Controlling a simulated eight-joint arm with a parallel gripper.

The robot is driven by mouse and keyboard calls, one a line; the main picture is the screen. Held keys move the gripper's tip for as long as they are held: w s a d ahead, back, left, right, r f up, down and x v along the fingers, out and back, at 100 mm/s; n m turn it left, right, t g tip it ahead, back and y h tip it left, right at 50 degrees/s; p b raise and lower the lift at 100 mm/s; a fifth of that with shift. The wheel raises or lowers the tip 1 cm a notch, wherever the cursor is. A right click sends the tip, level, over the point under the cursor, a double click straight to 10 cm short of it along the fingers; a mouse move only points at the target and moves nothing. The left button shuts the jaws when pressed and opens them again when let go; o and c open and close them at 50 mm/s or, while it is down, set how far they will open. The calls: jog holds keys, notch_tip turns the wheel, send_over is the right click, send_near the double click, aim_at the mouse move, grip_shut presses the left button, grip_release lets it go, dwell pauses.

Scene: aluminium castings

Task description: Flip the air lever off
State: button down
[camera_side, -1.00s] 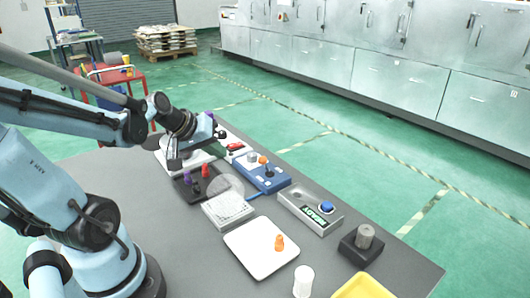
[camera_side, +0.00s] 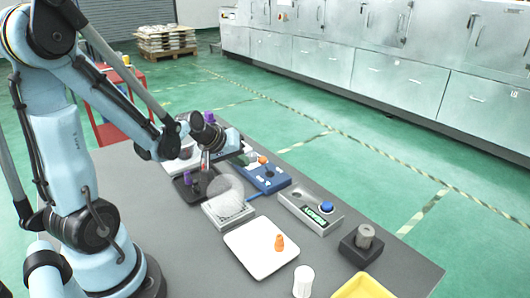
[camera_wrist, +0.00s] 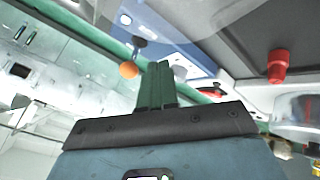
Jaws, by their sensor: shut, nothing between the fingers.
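My gripper (camera_wrist: 158,68) points forward in the wrist view, its two dark green fingers pressed together with nothing between them. In the side view my gripper (camera_side: 204,168) hangs above the dark tray at the far end of the table. A red part (camera_wrist: 210,92) shows just right of the fingers in the wrist view, partly hidden behind the gripper; I cannot tell whether it is the air lever or how it is set. A blue control box (camera_side: 268,180) stands right of the gripper, with an orange knob (camera_wrist: 129,70) and a black stick (camera_wrist: 139,42).
A dark tray (camera_side: 180,192) holds a purple peg (camera_side: 187,178); a red peg (camera_wrist: 278,66) shows in the wrist view. Nearer are a white grid block (camera_side: 222,214), a white plate (camera_side: 255,258) with an orange piece, a grey box (camera_side: 325,226) with a blue button, and a yellow tray (camera_side: 362,288).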

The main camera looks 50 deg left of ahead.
jog(key=shift+w+d+r, duration=0.2)
jog(key=shift+w+d, duration=0.35)
jog(key=shift+w, duration=0.25)
jog(key=shift+w+r+g, duration=0.15)
jog(key=shift+w+g, duration=0.05)
jog(key=shift+g, duration=0.2)
jog(key=shift+w+r+g, duration=0.2)
jog(key=shift+w+g, duration=0.05)
jog(key=shift+g, duration=0.05)
jog(key=shift+w+r+g, duration=0.45)
jog(key=shift+w+g, duration=0.35)
jog(key=shift+g, duration=0.2)
jog(key=w+g, duration=0.1)
jog(key=g, duration=0.1)
jog(key=w+g, duration=0.2)
jog(key=shift+w+r, duration=0.15)
jog(key=shift+r, duration=0.4)
